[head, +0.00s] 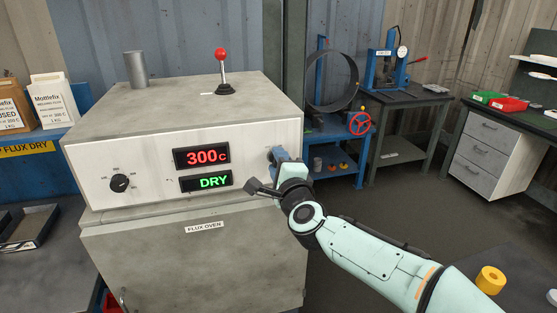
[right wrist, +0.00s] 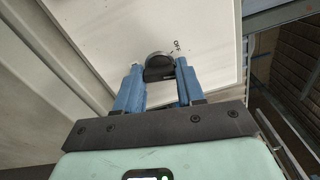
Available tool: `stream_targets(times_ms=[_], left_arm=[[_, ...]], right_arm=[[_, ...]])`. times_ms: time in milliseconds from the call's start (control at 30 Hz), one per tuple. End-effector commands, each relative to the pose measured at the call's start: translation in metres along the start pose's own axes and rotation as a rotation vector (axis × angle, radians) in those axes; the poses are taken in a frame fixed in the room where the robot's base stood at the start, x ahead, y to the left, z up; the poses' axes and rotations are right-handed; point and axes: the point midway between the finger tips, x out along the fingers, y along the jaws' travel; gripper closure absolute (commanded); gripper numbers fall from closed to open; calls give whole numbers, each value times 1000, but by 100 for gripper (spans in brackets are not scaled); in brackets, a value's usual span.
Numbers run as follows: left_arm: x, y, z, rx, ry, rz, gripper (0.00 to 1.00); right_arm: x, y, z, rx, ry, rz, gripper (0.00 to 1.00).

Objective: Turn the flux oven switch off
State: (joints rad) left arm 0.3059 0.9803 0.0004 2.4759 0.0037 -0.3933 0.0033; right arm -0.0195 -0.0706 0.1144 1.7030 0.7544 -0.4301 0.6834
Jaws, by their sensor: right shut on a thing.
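The flux oven (head: 240,130) is a white-fronted box on a grey cabinet labelled FLUX OVEN. Its displays are lit, with red 300c (head: 201,156) and green DRY (head: 206,182). My right gripper (head: 274,156) is at the right end of the front panel. In the right wrist view, the blue fingers of my right gripper (right wrist: 158,78) are on either side of a dark round switch knob (right wrist: 158,66) and shut on it. In the head view the gripper hides the switch. My left gripper is not in view.
A black dial (head: 119,183) is on the panel's left side. A red-knobbed lever (head: 221,56) and a grey cylinder (head: 135,70) stand on the oven top. Flux boxes (head: 48,102) are at left. A blue bench (head: 345,150) stands behind at right.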

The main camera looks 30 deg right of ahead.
Motion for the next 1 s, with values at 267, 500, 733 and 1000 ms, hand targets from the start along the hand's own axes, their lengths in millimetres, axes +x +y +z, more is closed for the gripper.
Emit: stream_targets(times_ms=[267, 500, 733, 1000], left_arm=[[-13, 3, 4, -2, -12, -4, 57], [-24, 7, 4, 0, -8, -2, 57], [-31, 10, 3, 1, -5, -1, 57], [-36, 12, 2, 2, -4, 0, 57]], right_arm=[[0, -1, 1, -266, 0, 2, 92], [0, -1, 0, -472, 0, 2, 92], [0, 0, 0, -621, -1, 2, 92], [0, 0, 0, -712, 0, 1, 92]])
